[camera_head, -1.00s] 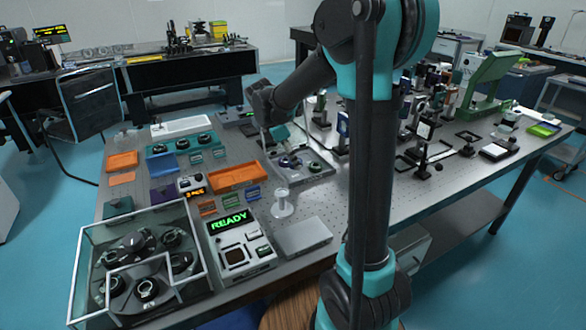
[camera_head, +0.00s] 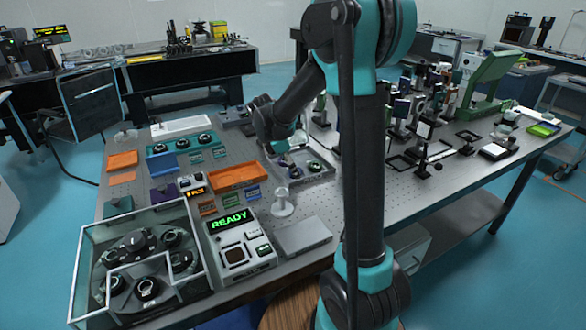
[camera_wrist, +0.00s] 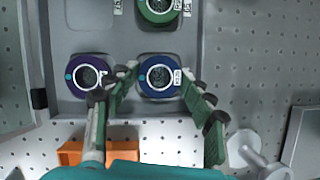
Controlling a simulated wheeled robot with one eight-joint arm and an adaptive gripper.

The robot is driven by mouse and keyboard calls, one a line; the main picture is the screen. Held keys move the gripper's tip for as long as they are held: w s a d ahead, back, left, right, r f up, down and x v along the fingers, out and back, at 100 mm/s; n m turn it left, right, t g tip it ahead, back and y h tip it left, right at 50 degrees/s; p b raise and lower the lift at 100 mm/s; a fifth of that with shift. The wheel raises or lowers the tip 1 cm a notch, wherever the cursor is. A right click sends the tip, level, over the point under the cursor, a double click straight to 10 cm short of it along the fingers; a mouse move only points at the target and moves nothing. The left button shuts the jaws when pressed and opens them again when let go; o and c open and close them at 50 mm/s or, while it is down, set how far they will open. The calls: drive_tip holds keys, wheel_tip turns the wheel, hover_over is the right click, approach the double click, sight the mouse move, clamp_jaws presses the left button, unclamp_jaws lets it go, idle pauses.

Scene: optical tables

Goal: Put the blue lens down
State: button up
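The blue lens (camera_wrist: 160,77) is a round, dark-centred piece with a blue rim. In the wrist view it sits between the tips of my gripper (camera_wrist: 160,76), whose green-padded fingers meet its rim on both sides. It is at the lower middle of a grey tray (camera_wrist: 197,40); whether it touches the tray floor I cannot tell. A purple lens (camera_wrist: 87,74) lies to its left and a green lens (camera_wrist: 158,8) above it in the picture. In the head view my gripper (camera_head: 283,152) is low over the tray (camera_head: 325,174) and mostly hides the lens.
An orange bin (camera_head: 237,178) stands just left of the tray. A white spool-like stand (camera_head: 282,204) is in front, also in the wrist view (camera_wrist: 250,150). A device reading READY (camera_head: 232,220) and a glass-walled box (camera_head: 82,275) are nearer. Optical mounts (camera_head: 425,140) crowd the right.

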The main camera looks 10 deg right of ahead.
drive_tip(key=shift+a, duration=0.1)
idle(0.3)
drive_tip(key=shift+r, duration=0.25)
drive_tip(key=v, duration=1.2)
